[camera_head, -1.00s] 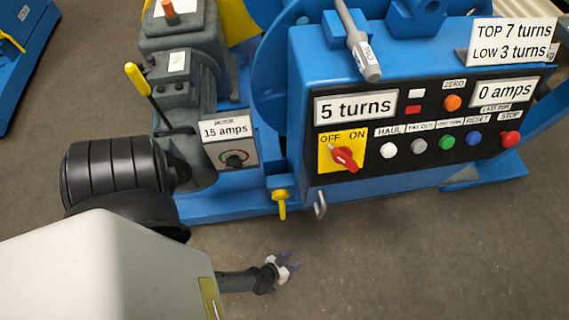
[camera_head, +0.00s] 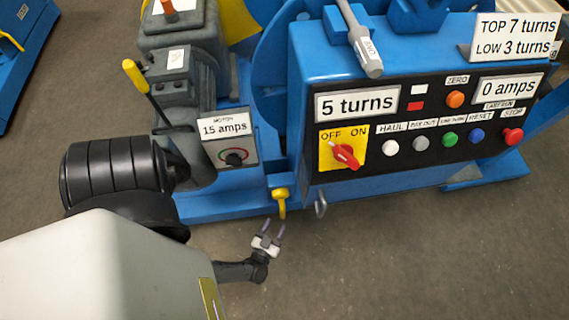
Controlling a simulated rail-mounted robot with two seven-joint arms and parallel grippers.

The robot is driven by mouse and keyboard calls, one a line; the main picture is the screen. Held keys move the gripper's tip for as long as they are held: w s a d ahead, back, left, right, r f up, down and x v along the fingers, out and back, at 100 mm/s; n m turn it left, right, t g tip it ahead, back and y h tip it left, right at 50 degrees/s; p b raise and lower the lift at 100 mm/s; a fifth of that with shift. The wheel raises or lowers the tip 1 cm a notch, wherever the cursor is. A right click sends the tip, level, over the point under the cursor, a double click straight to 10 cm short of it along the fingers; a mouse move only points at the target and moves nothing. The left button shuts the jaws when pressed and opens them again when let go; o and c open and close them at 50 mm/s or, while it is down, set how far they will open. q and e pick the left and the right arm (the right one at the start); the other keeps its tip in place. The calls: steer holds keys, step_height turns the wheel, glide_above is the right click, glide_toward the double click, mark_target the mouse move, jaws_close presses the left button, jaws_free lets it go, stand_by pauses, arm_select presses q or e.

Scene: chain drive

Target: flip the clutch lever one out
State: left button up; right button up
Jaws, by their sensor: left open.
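Which part is clutch lever one is not fully clear. A grey lever (camera_head: 362,45) with a small, hard-to-read tag on its thick end slants down over the top of the blue housing. A dark lever with a yellow handle (camera_head: 135,76) stands tilted beside the grey motor unit. My left gripper (camera_head: 272,227) is open and empty. Its fingers point up, just below a yellow knob (camera_head: 280,196) on the front of the blue base, apart from both levers. My right gripper is out of view.
The control panel (camera_head: 425,160) has an OFF/ON red switch (camera_head: 346,155), several buttons and displays reading 5 turns and 0 amps. A grey hook (camera_head: 321,204) hangs right of the yellow knob. The floor (camera_head: 420,260) in front is clear.

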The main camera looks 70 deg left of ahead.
mark_target(281, 214)
arm_select(q)
steer(key=b+x, duration=0.1)
steer(key=x, duration=0.5)
steer(key=shift+w+a+b, duration=0.25)
steer(key=shift+w+b, duration=0.05)
steer(key=shift+b, duration=0.1)
steer(key=shift+x, duration=0.8)
steer(key=c, duration=0.7)
jaws_close()
